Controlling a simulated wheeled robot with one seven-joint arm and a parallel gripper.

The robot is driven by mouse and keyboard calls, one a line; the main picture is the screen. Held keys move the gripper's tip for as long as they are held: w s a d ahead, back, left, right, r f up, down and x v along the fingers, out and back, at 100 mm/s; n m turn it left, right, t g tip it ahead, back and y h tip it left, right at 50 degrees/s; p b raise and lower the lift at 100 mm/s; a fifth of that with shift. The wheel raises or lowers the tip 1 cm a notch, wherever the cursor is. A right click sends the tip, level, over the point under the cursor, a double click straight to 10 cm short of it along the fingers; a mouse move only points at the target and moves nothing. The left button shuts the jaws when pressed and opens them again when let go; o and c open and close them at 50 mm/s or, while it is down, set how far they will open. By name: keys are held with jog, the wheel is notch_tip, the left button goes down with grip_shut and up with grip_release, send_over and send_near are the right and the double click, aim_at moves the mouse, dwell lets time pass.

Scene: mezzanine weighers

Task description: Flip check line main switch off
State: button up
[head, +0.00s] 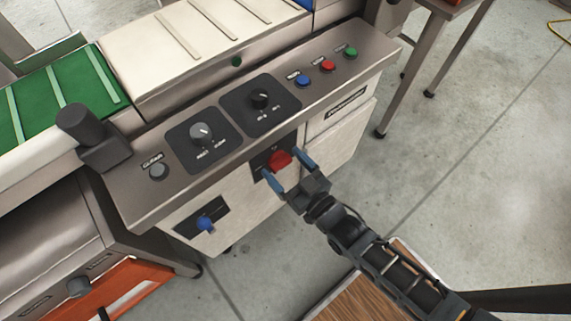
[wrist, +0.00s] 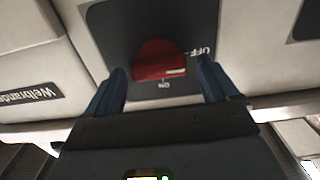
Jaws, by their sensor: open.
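The main switch is a red rotary knob (head: 279,160) on a dark plate (head: 262,158) on the front face of the machine's control box. In the wrist view the red knob (wrist: 160,62) shows a pale pointer mark on its lower right. The plate carries the labels "ON" below the knob and "OFF" to its right. The mark lies between the two labels, and I cannot tell its exact setting. My gripper (head: 288,169) is open, with its blue fingers on either side of the knob. In the wrist view the gripper (wrist: 162,85) fingers show no clear contact with it.
A blue knob (head: 206,222) sits lower left on the same front. Open floor (head: 450,140) lies to the right.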

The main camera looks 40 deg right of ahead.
jog(key=s, duration=0.7)
jog(key=shift+s, duration=0.3)
